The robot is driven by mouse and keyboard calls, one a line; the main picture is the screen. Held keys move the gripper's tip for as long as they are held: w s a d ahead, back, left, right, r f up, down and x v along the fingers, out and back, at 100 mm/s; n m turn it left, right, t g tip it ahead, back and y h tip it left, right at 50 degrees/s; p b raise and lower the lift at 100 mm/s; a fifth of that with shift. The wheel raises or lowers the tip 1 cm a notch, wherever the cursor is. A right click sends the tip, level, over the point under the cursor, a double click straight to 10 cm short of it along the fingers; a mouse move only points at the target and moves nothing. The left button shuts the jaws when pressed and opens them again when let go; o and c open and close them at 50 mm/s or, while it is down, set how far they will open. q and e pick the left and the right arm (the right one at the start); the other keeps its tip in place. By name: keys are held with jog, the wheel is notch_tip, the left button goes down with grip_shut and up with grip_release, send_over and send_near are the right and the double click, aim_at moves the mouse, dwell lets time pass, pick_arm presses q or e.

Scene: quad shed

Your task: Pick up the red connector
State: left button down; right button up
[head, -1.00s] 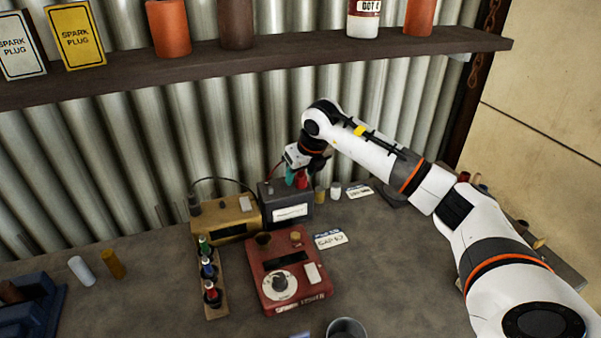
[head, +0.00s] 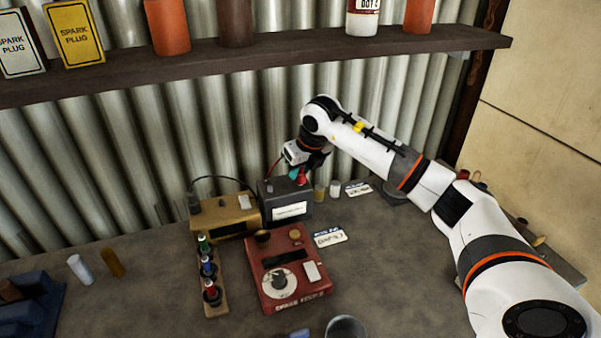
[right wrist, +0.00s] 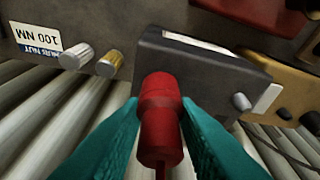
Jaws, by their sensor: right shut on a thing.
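The red connector (head: 303,174) is at the top of the dark grey box (head: 268,210). In the right wrist view the red connector (right wrist: 160,108) stands between the teal fingers, with a thin red lead below it. My right gripper (head: 298,172) is shut on the connector, one finger on each side. The dark grey box (right wrist: 185,48) lies just beyond the connector in that view. I cannot tell whether the connector still touches the box. My left gripper is not in view.
A tan box (head: 235,217) stands left of the dark box, and a red dial unit (head: 262,260) in front. A rack (head: 214,305) holds several small coloured-top pieces. A shelf (head: 290,55) with cans and cartons runs above.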

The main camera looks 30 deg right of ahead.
jog(key=shift+r, duration=0.45)
jog(key=shift+b+v, duration=0.7)
jog(key=shift+v, duration=0.15)
jog(key=s+b, duration=0.6)
jog(key=s, duration=1.1)
jog(key=shift+s+r, duration=0.15)
jog(key=shift+s, duration=0.1)
jog(key=shift+w, duration=0.1)
